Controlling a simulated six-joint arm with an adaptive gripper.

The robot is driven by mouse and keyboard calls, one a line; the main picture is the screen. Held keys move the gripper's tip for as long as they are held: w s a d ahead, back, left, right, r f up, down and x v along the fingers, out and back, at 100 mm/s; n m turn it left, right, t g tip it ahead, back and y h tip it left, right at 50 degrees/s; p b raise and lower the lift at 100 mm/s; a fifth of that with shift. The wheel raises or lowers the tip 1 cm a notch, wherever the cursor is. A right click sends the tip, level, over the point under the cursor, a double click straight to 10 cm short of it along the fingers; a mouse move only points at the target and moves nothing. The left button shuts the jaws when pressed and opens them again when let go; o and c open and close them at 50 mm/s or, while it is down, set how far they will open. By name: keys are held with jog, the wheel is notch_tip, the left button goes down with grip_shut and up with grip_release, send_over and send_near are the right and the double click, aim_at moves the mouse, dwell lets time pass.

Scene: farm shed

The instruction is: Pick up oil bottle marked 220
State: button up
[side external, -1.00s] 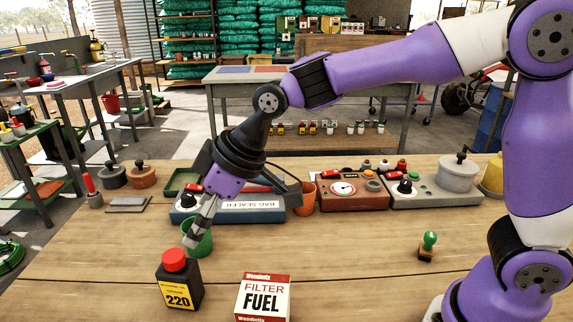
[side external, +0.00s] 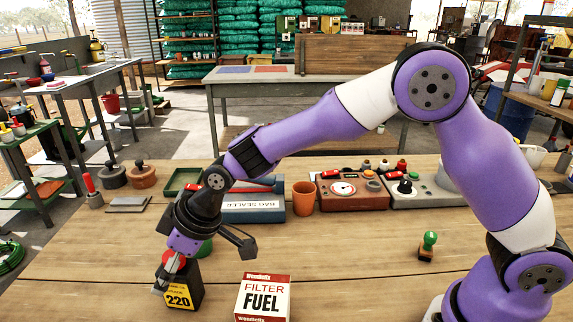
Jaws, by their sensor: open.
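The oil bottle (side external: 182,294) is black with a red cap and a yellow label reading 220. It stands upright on the wooden table at the front left. My gripper (side external: 168,272) is open and points down at the bottle's top. One finger shows in front of the bottle's upper left, near the cap and label. The other finger is hard to make out, and I cannot tell whether either touches the bottle.
A white and red fuel filter box (side external: 263,298) stands right of the bottle. A green cup (side external: 204,249) is partly hidden behind my gripper. The bag sealer (side external: 255,210) and a terracotta pot (side external: 304,198) stand farther back.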

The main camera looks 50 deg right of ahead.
jog(key=c, duration=1.4)
jog(key=shift+c, duration=0.2)
